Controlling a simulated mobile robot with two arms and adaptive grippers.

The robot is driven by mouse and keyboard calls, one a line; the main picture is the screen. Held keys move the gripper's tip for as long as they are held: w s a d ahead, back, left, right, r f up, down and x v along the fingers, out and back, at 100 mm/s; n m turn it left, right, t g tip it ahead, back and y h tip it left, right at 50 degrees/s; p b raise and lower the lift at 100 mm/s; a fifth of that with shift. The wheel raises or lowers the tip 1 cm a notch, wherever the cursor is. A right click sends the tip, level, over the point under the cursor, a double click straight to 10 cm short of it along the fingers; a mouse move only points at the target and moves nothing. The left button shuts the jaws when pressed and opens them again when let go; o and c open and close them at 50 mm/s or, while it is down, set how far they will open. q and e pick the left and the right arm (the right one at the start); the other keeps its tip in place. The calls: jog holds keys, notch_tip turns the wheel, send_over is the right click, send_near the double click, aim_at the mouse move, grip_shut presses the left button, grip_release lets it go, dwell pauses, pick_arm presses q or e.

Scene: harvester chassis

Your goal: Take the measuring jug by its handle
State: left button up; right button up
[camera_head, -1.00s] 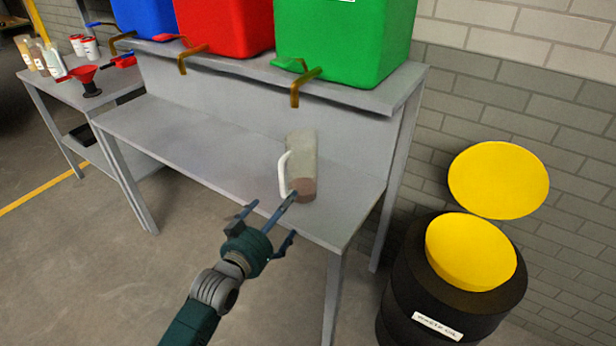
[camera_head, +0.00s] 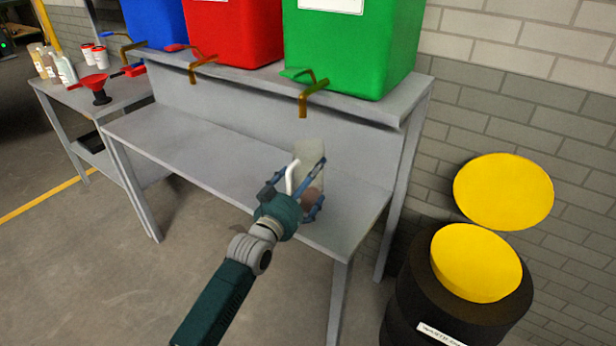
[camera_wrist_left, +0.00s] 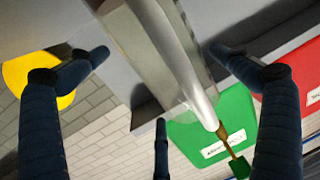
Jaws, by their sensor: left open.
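The measuring jug (camera_head: 309,152) stands on the lower grey bench shelf. It is clear, with a reddish-brown lower part and a white handle (camera_head: 290,178) on its left. My left gripper (camera_head: 306,192) is at the jug's near side, its blue fingers spread and partly covering the jug's lower part. In the left wrist view, the white handle (camera_wrist_left: 178,55) runs between the open fingers of the gripper (camera_wrist_left: 160,53), with the clear jug body (camera_wrist_left: 128,45) behind it. No finger visibly grips the handle. My right gripper is not in view.
Blue, red and green (camera_head: 345,50) containers with taps stand on the raised shelf above the jug. A black drum with a yellow funnel (camera_head: 476,262) is at the right. Bottles and a red funnel (camera_head: 98,85) are on the left table. The shelf left of the jug is clear.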

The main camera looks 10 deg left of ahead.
pick_arm(q)
jog(key=shift+w+d, duration=0.1)
jog(key=shift+w, duration=0.6)
jog(key=shift+s, duration=0.1)
jog(key=shift+c, duration=1.3)
jog(key=c, duration=0.9)
jog(key=shift+r, duration=0.15)
jog(key=shift+c, duration=0.2)
